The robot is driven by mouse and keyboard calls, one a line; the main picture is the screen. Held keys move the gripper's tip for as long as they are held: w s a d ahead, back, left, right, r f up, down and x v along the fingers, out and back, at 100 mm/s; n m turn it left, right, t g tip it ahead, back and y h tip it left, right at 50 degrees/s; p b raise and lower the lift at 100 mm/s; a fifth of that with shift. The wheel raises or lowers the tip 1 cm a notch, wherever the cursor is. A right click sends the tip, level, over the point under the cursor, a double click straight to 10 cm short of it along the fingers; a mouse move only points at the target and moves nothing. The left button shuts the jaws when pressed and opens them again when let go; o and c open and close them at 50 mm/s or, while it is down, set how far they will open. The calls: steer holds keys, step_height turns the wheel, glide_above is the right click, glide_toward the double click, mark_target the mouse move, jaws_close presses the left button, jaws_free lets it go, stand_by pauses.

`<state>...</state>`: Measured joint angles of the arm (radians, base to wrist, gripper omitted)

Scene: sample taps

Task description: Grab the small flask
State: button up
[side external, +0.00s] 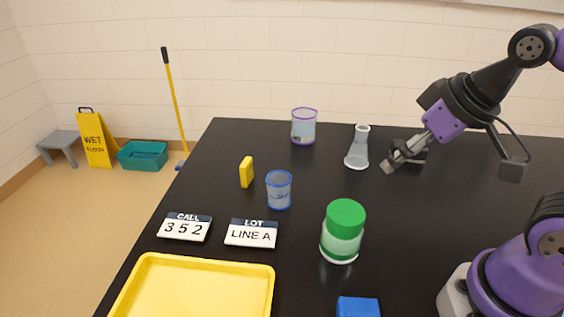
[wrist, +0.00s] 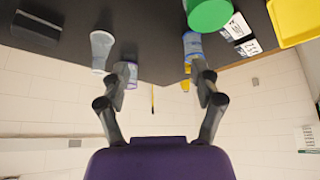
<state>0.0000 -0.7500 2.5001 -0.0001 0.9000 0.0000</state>
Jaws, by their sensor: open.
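The small flask (side external: 357,152) is clear glass with a wide base and narrow neck. It stands upright toward the back of the black table. In the wrist view the flask (wrist: 101,52) shows at the upper left, outside the left finger. My gripper (side external: 392,162) is just right of the flask in the side view, tilted down and to the left. In the wrist view my gripper (wrist: 160,82) has its fingers spread wide, with nothing between them. It appears apart from the flask.
A purple-rimmed beaker (side external: 303,128) stands left of the flask. A blue-rimmed cup (side external: 279,192), yellow block (side external: 246,172) and green-lidded jar (side external: 342,234) stand nearer. Two label signs (side external: 251,235), a yellow tray (side external: 190,288) and a blue block (side external: 358,307) are in front. Bare tabletop surrounds the flask.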

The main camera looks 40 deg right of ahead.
steer(key=g, duration=0.1)
glide_toward(362, 133)
steer(key=d, duration=0.1)
steer(key=x, duration=1.1)
steer(key=shift+w+d+r, duration=0.15)
steer(key=shift+w, duration=0.1)
steer(key=c, duration=1.2)
